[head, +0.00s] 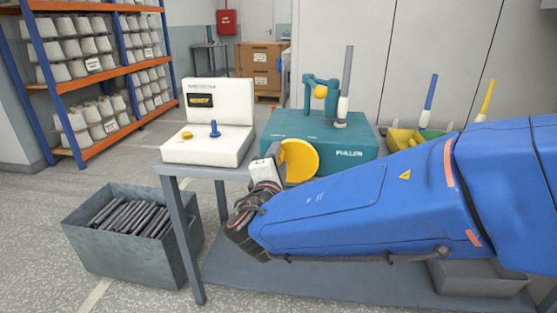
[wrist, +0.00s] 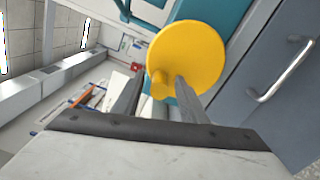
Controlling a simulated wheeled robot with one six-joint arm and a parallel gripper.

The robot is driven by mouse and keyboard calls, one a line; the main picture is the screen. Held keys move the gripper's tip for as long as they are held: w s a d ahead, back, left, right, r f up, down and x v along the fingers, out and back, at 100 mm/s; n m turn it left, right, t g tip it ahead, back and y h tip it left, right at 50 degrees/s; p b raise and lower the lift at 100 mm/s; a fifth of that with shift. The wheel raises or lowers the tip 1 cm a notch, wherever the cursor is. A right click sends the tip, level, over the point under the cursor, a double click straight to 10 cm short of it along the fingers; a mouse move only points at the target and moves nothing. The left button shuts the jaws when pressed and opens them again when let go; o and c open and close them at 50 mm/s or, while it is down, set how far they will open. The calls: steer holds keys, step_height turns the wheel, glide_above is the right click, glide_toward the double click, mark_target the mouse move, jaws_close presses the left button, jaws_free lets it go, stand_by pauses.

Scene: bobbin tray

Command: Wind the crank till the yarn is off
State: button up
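The crank is a yellow disc (head: 300,160) on the front of the teal machine (head: 368,148) marked "PULLEN". In the wrist view the disc (wrist: 200,50) faces me, with a small yellow handle knob (wrist: 159,86) low on its left. My gripper (wrist: 159,78) is open, its two dark fingers apart, with the knob between them in the picture; I cannot tell how deep it sits. In the head view my gripper (head: 266,162) is just left of the disc. A white bobbin on a grey rod (head: 342,108) stands upright on the machine. Yarn is too small to make out.
A white control box (head: 214,112) with a "READY" display stands left on the table. A grey bin of dark rods (head: 80,236) is on the floor at left. A yellow-green tray (head: 405,138) and more rods are at right, partly behind my arm.

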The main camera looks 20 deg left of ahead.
steer(key=v, duration=1.7)
steer(key=shift+s, duration=0.25)
steer(key=w+a+n, duration=0.1)
steer(key=w+n, duration=0.4)
steer(key=n, duration=0.2)
steer(key=w+a+n, duration=0.2)
steer(key=w+n, duration=0.4)
steer(key=n, duration=0.2)
steer(key=w+a+n, duration=0.1)
steer(key=w+n, duration=0.5)
steer(key=n, duration=0.1)
steer(key=shift+w+a, duration=0.15)
steer(key=shift+a, duration=0.1)
jaws_close()
